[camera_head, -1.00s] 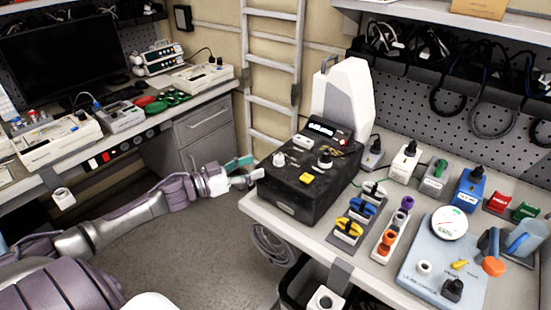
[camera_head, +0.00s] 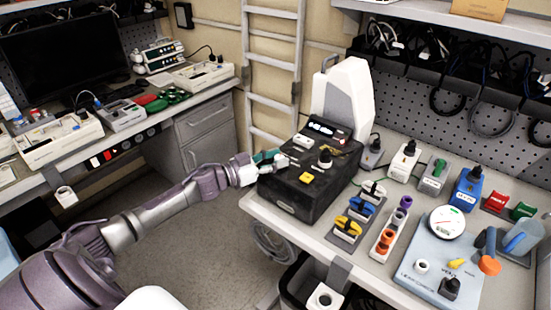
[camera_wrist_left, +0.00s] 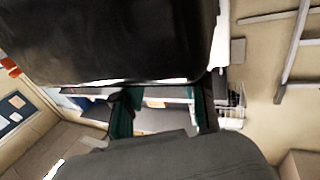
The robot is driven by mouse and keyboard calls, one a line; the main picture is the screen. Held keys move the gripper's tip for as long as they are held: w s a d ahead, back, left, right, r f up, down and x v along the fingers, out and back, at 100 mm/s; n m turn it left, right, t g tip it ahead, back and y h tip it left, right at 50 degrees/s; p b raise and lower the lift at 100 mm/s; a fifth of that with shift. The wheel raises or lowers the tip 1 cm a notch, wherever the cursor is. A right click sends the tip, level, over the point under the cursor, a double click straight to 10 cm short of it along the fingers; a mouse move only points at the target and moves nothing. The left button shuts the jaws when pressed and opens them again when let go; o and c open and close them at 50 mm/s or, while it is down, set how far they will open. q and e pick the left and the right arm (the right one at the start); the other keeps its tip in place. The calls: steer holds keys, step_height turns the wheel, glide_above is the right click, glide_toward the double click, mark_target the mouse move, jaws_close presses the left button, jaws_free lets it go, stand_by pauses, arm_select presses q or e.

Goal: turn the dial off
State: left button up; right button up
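The black pump box (camera_head: 305,180) stands at the left end of the right bench, with a small lit display, a yellow button and a dial (camera_head: 325,157) with a dark knob on top. My left gripper (camera_head: 273,160) is at the box's left upper edge, where a white knob stood; its fingers now mostly hide that knob. In the left wrist view the teal fingers (camera_wrist_left: 163,105) are apart, below a large dark surface that looks like the box (camera_wrist_left: 110,40). I cannot tell whether they touch the knob. My right gripper is not in view.
A white unit (camera_head: 343,100) stands behind the box. Coloured connectors and a gauge panel (camera_head: 440,260) fill the bench to the right. A ladder (camera_head: 272,65) leans at the back wall. The floor (camera_head: 210,250) left of the bench is open.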

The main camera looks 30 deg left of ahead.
arm_select(q)
jaws_close()
steer(key=n+y+p, duration=0.1)
steer(key=n+t+y+p, duration=0.1)
steer(key=y+p, duration=0.1)
steer(key=shift+s+d+r, duration=0.1)
steer(key=shift+d+r, duration=0.1)
steer(key=shift+d+f+n+t+y+p, duration=0.1)
steer(key=shift+n+t+y+p, duration=0.4)
steer(key=shift+n+y, duration=0.8)
steer(key=shift+y, duration=0.5)
steer(key=y, duration=0.1)
steer(key=n+y, duration=0.1)
steer(key=shift+d+f+n+y, duration=0.1)
steer(key=shift+f+n+y, duration=0.1)
steer(key=shift+n+y, duration=0.1)
steer(key=n+y+b, duration=0.1)
steer(key=y, duration=0.1)
steer(key=shift+d+n+y, duration=0.1)
steer(key=shift+n+y, duration=0.3)
steer(key=shift+n+g+y+b, duration=0.4)
steer(key=shift+n+y+b, duration=0.1)
steer(key=shift+y+b, duration=0.15)
steer(key=shift+y, duration=0.25)
steer(key=shift+r, duration=0.15)
